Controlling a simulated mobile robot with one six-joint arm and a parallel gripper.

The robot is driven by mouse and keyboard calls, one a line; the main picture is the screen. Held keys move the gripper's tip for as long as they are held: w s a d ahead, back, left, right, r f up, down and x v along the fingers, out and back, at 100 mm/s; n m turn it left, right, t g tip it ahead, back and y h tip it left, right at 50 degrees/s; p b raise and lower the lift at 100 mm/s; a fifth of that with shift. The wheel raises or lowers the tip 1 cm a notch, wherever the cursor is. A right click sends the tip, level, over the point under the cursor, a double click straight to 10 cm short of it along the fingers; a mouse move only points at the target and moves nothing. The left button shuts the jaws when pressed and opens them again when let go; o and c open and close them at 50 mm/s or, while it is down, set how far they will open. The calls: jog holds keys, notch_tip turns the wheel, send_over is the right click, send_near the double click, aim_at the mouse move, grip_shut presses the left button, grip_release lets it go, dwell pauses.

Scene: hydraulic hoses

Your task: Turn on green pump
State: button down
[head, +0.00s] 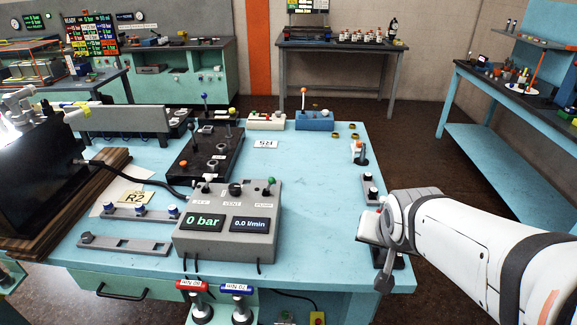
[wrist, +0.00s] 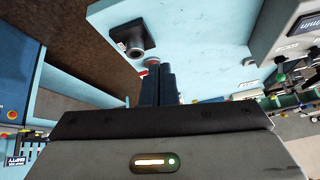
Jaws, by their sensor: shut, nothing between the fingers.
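A grey control box (head: 228,222) stands on the blue table, with two lit displays reading "0 bar" and "0.0 l/min". A green-tipped toggle (head: 271,183) rises from its top right, by a label that seems to read PUMP. A dark knob sits mid-top and another toggle at its left. My gripper (head: 372,230) is over the table's right side, to the right of the box and apart from it. In the wrist view my gripper (wrist: 160,70) has its dark fingers together and empty. Part of the grey box (wrist: 283,24) shows at the upper right there.
A black valve block (head: 205,150) stands behind the box. Slotted bars with blue knobs (head: 140,211) lie to its left. Small fittings (head: 370,187) stand near the table's right edge. Red and blue handles (head: 192,288) hang in front. Bare tabletop (head: 320,215) lies between box and gripper.

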aim_at(270, 184)
jog(key=w+a+f+m+t+y+b, duration=0.2)
jog(key=w+a+f+m+t+b, duration=0.15)
jog(key=w, duration=0.35)
jog(key=w+a+f+m+t+y+b, duration=0.2)
jog(key=w+f+m+t+y+b, duration=0.15)
jog(key=w, duration=0.35)
jog(key=a+m+t+y, duration=0.1)
jog(key=a, duration=0.1)
jog(key=a+m+t+y+b, duration=0.1)
jog(key=y, duration=0.1)
jog(key=a+f+m+y+b, duration=0.1)
jog(key=a+y, duration=0.1)
jog(key=shift+s+a+t, duration=0.1)
jog(key=shift+a+t, duration=0.2)
jog(key=shift+t, duration=0.1)
jog(key=s+a+p+x, duration=0.1)
jog(key=a+p+x, duration=0.1)
jog(key=x, duration=1.1)
jog(key=shift+s+a+r+p, duration=0.15)
jog(key=shift+s+r+p, duration=0.25)
jog(key=shift+p, duration=0.5)
